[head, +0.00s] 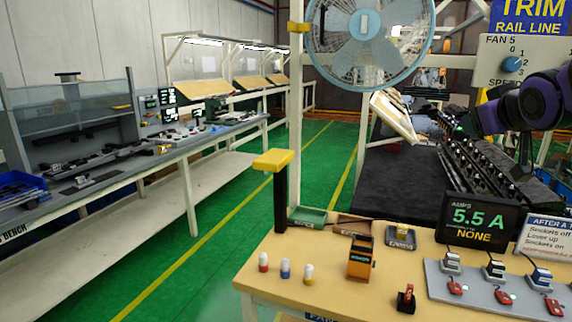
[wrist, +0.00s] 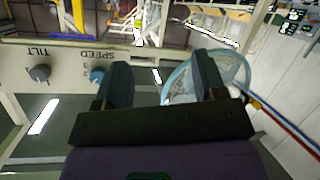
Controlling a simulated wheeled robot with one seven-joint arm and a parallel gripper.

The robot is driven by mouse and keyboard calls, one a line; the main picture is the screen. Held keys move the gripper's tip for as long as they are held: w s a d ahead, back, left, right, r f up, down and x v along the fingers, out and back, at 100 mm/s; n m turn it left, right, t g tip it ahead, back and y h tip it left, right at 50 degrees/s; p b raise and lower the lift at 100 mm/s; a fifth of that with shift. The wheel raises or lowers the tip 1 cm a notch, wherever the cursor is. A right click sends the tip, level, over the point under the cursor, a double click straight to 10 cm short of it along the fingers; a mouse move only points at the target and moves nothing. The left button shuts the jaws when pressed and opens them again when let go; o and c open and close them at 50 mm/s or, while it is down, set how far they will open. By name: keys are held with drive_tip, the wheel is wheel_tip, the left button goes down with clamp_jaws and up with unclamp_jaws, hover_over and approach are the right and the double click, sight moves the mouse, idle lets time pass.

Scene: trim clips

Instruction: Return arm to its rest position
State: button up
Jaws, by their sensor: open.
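My gripper (wrist: 162,85) shows in the wrist view with its two dark fingers apart and nothing between them. It is raised in the air, with the fan and its control panel beyond it. In the head view my purple and black arm (head: 530,105) reaches in from the right edge, above the row of dark parts; the gripper itself is not clearly seen there. The blue-rimmed fan (head: 365,35) stands at the top middle of the head view and also shows behind the right finger in the wrist view (wrist: 238,68).
The speed panel (head: 500,62) with a blue knob is close to my arm. A green aisle (head: 225,235) lies open at left.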

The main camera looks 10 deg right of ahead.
drive_tip(key=s+a+f+g+y, duration=0.2)
drive_tip(key=s+a+f+g, duration=0.1)
drive_tip(key=s+a, duration=0.4)
drive_tip(key=s+a+f+g+y, duration=0.3)
drive_tip(key=s+a+f, duration=0.3)
drive_tip(key=s+a, duration=0.2)
drive_tip(key=a+g, duration=0.1)
drive_tip(key=a, duration=0.1)
drive_tip(key=shift+a+g, duration=0.3)
drive_tip(key=shift+f, duration=0.1)
